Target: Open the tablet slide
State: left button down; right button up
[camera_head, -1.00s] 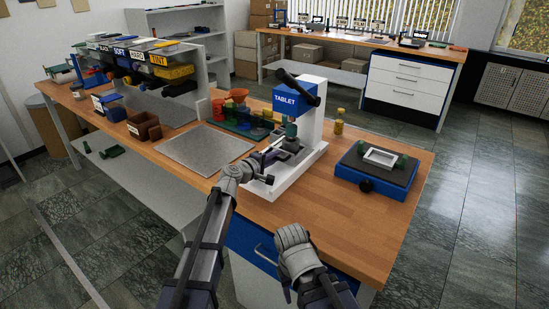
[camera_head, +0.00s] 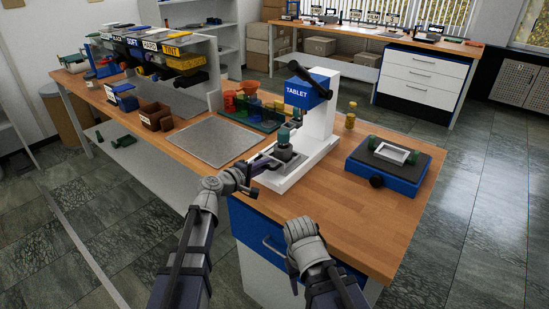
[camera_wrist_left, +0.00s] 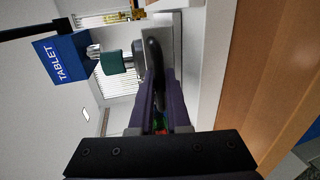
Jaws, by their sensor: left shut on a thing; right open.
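The white tablet press (camera_head: 318,128) with its blue TABLET head (camera_head: 308,92) stands near the bench's front edge. Its slide carries a grey block (camera_head: 285,153) with a green cylinder (camera_head: 284,135) on top, sitting forward of the head. My left gripper (camera_head: 262,167) is at the front of the press, low over its base. In the left wrist view its fingers (camera_wrist_left: 160,98) are shut on the slide's dark handle (camera_wrist_left: 153,62). The green cylinder (camera_wrist_left: 115,62) also shows there. My right gripper (camera_head: 300,228) is open and empty in front of the blue drawer.
A grey plate (camera_head: 208,142) lies left of the press. A tray (camera_head: 250,118) of coloured containers stands behind. A small bottle (camera_head: 351,116) and a blue fixture (camera_head: 388,170) with a white frame stand to the right. The bench between press and fixture is clear.

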pick_arm(q)
jog(key=shift+s+a, duration=0.2)
jog(key=shift+s, duration=0.1)
jog(key=c, duration=0.9)
grip_release()
jog(key=shift+w, duration=0.1)
jog(key=p+v, duration=0.1)
jog(key=v, duration=0.6)
jog(key=shift+s+a+p, duration=0.25)
jog(key=shift+s+p, duration=0.05)
jog(key=shift+s, duration=0.05)
